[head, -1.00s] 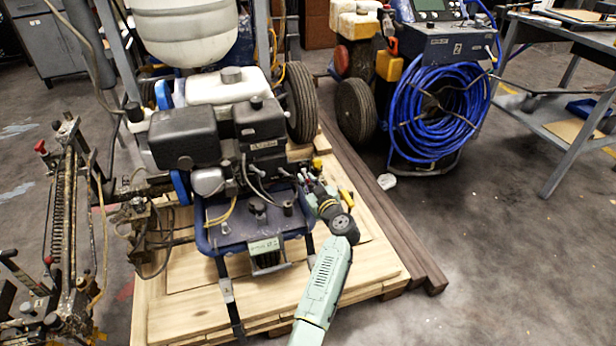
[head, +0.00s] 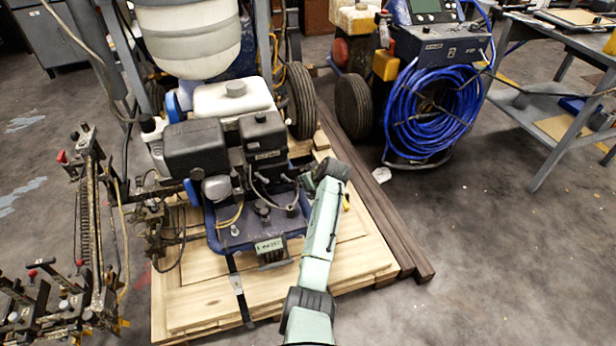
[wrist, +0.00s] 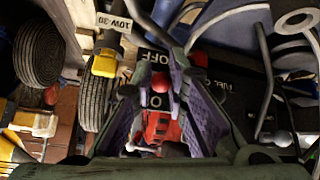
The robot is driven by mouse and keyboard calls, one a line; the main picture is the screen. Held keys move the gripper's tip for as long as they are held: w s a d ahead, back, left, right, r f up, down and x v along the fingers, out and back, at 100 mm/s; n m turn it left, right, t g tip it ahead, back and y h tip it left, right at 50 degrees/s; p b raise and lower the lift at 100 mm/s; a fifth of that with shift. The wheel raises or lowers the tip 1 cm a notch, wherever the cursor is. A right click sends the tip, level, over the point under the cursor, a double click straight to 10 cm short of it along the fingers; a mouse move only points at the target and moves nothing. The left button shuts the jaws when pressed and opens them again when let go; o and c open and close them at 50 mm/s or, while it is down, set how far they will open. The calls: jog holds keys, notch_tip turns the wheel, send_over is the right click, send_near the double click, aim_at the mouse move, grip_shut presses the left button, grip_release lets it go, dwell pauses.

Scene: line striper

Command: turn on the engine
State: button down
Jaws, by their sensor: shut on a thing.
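The engine (head: 222,140), dark with a white tank (head: 232,98) on top, sits in the blue frame of the line striper. My gripper is at the engine's right side in the head view, where my own arm mostly hides it. In the wrist view my gripper (wrist: 165,78) has its two purple-grey fingers close together, shut on a small red switch (wrist: 160,82). The switch is largely covered by the fingers. A dark panel (wrist: 155,58) marked "OFF" lies just behind the fingertips.
A yellow cap (wrist: 104,63) and a "10W-30" tag (wrist: 114,22) are left of the fingers. Bent metal rods (wrist: 266,85) stand close on the right. The machine rests on a wooden pallet (head: 200,296). A blue hose reel (head: 432,110) stands behind, right.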

jog(key=shift+a+g, duration=0.2)
jog(key=shift+g, duration=0.1)
jog(key=c, duration=1.6)
grip_release()
jog(key=shift+d+r, duration=0.15)
jog(key=shift+s+d+r, duration=0.1)
jog(key=shift+s+r, duration=0.05)
jog(key=shift+r, duration=0.05)
jog(key=v, duration=1.1)
jog(key=shift+s+r, duration=0.1)
